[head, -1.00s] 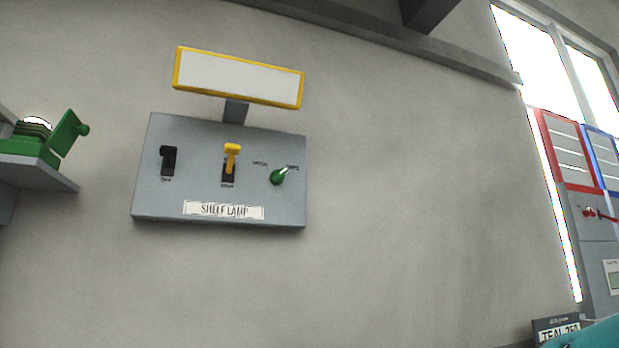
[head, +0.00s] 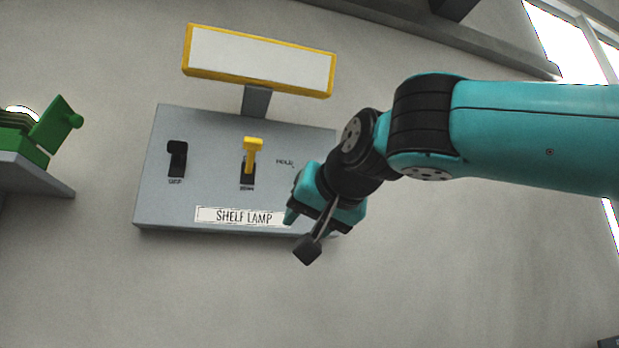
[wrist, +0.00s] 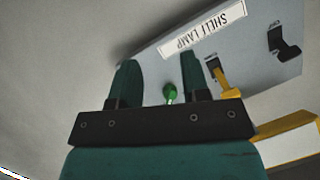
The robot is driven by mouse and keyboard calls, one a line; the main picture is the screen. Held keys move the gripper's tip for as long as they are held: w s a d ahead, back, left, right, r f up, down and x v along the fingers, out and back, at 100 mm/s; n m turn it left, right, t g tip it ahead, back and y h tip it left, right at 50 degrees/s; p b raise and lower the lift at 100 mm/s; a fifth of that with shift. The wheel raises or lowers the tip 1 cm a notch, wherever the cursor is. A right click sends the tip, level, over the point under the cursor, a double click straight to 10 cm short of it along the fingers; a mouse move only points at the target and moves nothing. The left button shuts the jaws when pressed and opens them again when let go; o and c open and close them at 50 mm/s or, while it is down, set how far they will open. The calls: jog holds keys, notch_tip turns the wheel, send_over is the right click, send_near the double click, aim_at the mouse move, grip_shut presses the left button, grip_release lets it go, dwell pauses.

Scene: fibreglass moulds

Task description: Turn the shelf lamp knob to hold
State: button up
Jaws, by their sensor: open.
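The grey shelf lamp panel (head: 215,150) is on the wall, marked SHELF LAMP along its bottom. A HOLD label (head: 284,162) shows at its right side. The green knob (wrist: 170,93) shows in the wrist view between the spread fingers of my gripper (wrist: 159,66); I cannot tell whether they touch it. Its setting is not clear there. In the head view my gripper (head: 307,208) is in front of the panel's lower right and hides the knob and the label to its right.
A black switch (head: 177,158) and a yellow lever (head: 252,156) are on the panel, left of the knob. A yellow-framed blank sign (head: 258,60) stands above it. A green hinged object (head: 52,125) sits on a shelf at far left. The wall below is clear.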

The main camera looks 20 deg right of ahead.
jog(key=s+d+r+m+t+h, duration=0.1)
jog(key=d+r+m+t, duration=0.15)
jog(key=r, duration=0.45)
jog(key=s+d+r+m+t+h, duration=0.1)
jog(key=s+d+r+m+h, duration=0.2)
jog(key=r, duration=0.4)
jog(key=w+m+y+p, duration=0.1)
jog(key=w+p, duration=0.6)
jog(key=w, duration=1.1)
jog(key=shift+w, duration=0.2)
jog(key=shift+a, duration=0.1)
grip_shut()
